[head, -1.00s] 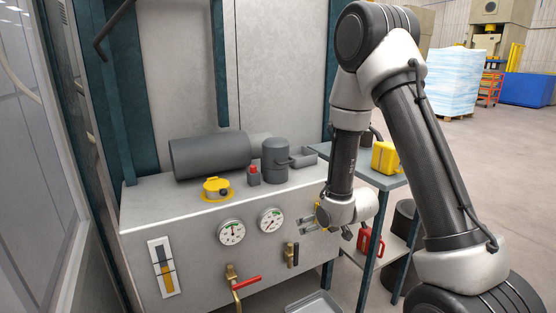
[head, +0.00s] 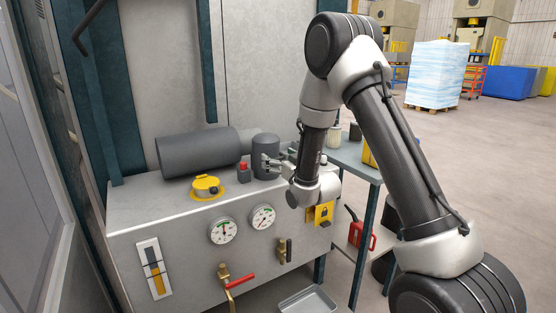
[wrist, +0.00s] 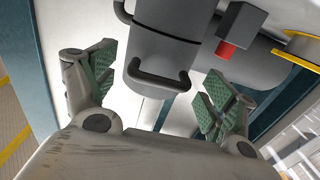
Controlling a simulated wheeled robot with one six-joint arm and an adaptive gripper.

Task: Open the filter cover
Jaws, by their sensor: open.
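The dark grey upright filter canister (head: 264,152) stands on top of the grey cabinet. The wrist view shows its cover (wrist: 170,50) with a U-shaped bar handle (wrist: 158,80). My gripper (head: 273,162) is at the canister's right side in the head view. In the wrist view my gripper (wrist: 157,85) is open, with one green-padded finger on each side of the handle and visible gaps to it. It holds nothing. My gripper hides the handle in the head view.
A large grey cylinder (head: 198,152), a red button (head: 243,165) and a yellow cap (head: 207,187) sit near the canister. Gauges (head: 223,230) and a red-handled valve (head: 242,281) are on the cabinet front. A side table (head: 355,160) stands to the right.

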